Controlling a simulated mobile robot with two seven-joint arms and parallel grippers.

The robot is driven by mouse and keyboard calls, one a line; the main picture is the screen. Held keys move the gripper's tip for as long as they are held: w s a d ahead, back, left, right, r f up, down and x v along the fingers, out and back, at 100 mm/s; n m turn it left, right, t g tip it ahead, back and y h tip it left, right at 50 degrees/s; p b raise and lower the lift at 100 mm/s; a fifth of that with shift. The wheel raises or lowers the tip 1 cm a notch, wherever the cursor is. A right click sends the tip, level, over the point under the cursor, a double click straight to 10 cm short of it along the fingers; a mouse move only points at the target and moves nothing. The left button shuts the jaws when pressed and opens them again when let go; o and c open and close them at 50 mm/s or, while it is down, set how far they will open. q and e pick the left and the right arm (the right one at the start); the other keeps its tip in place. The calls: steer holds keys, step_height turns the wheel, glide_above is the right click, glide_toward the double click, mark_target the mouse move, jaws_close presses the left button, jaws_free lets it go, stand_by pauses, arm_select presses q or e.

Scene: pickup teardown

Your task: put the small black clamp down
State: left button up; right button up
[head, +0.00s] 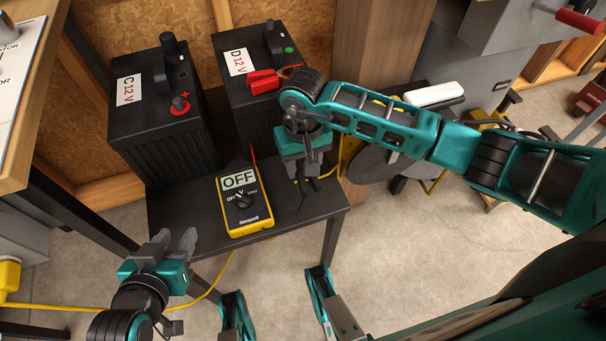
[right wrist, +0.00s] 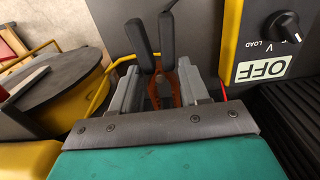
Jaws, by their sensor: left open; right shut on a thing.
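The small black clamp (right wrist: 167,42) is between the fingers of my right gripper (right wrist: 160,88) in the right wrist view. Its two black handles point away from the gripper, and an orange-brown part shows between the fingers. In the head view my right gripper (head: 306,176) points down over the right end of the black table, with dark clamp parts (head: 303,193) below its fingers. I cannot tell whether the clamp touches the tabletop. My left gripper (head: 175,243) is open and empty, off the table's front left corner.
A yellow multimeter (head: 262,213) reading OFF lies on the black table (head: 185,220), left of my right gripper. Battery C (head: 160,135) and battery D (head: 228,98) stand behind it. A red clamp (head: 264,82) is at battery D. Bare tabletop shows between the multimeter and my right gripper.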

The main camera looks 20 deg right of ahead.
arm_select(q)
steer(key=shift+d+f+b, duration=0.1)
steer(key=shift+f+b, duration=0.45)
steer(key=shift+f, duration=0.05)
arm_select(e)
step_height(320, 180, down, 4)
steer(key=shift+s+r, duration=0.1)
steer(key=shift+r, duration=0.05)
steer(key=shift+f, duration=0.3)
arm_select(q)
steer(key=shift+d+r, duration=0.15)
steer(key=shift+r, duration=0.2)
arm_select(e)
steer(key=shift+r, duration=0.1)
arm_select(q)
steer(key=shift+f, duration=0.2)
arm_select(e)
steer(key=shift+f, duration=0.2)
steer(key=o, duration=1.1)
steer(key=shift+c, duration=0.2)
steer(key=shift+r, duration=0.1)
